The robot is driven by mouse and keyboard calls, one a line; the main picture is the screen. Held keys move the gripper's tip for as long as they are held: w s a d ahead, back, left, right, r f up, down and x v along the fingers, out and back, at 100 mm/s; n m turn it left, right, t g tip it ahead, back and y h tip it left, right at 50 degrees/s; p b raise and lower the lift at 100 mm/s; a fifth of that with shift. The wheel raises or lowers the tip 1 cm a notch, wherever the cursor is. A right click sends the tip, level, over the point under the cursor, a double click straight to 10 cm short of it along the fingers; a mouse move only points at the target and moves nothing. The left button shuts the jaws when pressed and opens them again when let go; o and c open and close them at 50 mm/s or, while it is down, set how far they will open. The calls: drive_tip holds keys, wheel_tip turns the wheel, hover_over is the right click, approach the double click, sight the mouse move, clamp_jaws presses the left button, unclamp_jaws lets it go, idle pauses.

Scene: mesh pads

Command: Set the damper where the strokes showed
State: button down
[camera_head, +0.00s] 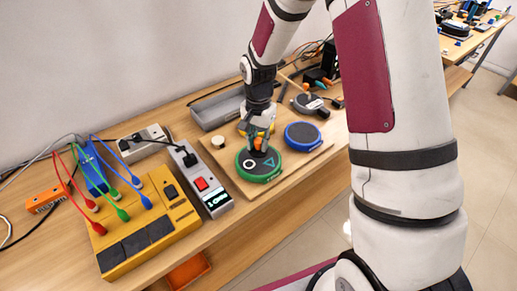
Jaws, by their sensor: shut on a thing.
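My gripper (262,140) points down over the green-rimmed round pad (259,176) and is shut on a small orange piece (258,145), which may be the damper. The fingers hide much of this piece. I cannot tell whether it touches the pad. The green pad's dark face carries a white ring and a teal triangle. A blue round pad (303,134) lies to the right, with nothing on it. A yellow pad (243,127) behind is mostly hidden by my gripper. The pads lie on a wooden board (222,160).
A small cream cylinder (218,142) stands left of the pads. A grey tray (215,109) lies behind. A power strip (202,183) with a red switch and a yellow box (147,225) with cables stand left. A dark grey round device (308,104) lies behind right.

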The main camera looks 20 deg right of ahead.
sight(258, 148)
drive_tip(key=shift+f, duration=1.7)
drive_tip(key=shift+f, duration=0.15)
drive_tip(key=c, duration=1.4)
unclamp_jaws()
drive_tip(key=shift+o, duration=0.2)
